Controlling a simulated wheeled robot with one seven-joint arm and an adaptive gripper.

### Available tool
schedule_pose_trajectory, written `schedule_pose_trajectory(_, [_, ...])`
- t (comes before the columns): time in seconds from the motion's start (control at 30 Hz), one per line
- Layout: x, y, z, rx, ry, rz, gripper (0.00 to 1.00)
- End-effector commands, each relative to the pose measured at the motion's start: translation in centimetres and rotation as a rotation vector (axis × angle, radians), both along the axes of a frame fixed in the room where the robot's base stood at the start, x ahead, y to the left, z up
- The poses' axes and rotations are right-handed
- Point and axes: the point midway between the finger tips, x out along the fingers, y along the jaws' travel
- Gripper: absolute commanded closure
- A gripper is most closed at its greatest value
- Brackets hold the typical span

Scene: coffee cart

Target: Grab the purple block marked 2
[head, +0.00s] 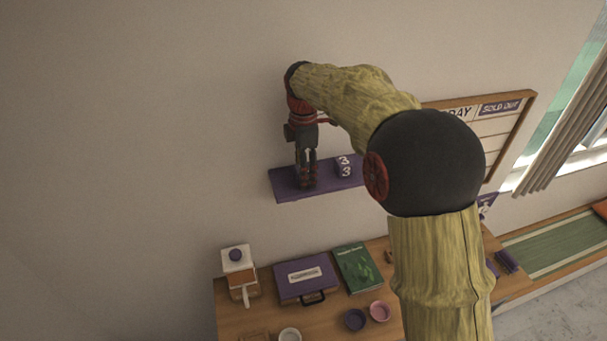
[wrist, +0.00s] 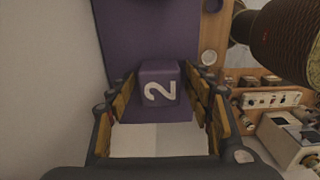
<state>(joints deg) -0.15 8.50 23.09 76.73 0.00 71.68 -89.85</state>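The purple block marked 2 (wrist: 158,85) shows in the wrist view, its white numeral facing me, against the purple shelf (wrist: 120,35). My gripper (wrist: 166,88) is open, with one finger on each side of the block and visible gaps between fingers and block. In the head view my gripper (head: 307,184) points down at the left part of the purple wall shelf (head: 285,192). The block marked 2 is hidden there behind my gripper. A purple block marked 3 (head: 344,167) stands on the shelf to the right.
The wall is close on the shelf's far side. Below is a wooden table with a purple case (head: 305,277), a green book (head: 357,268), a grinder-like box (head: 238,270) and small bowls (head: 355,319). A framed menu board (head: 500,130) hangs at right.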

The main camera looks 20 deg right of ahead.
Motion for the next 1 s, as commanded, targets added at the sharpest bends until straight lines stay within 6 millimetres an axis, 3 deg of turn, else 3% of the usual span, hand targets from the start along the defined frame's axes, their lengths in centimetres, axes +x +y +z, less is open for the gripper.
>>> schedule_pose_trajectory(0.7, [0.01, 0.00, 0.03, 0.000, 0.000, 0.000, 0.91])
schedule_pose_trajectory(1.0, [0.03, 0.00, 0.25, 0.000, -0.001, 0.000, 0.91])
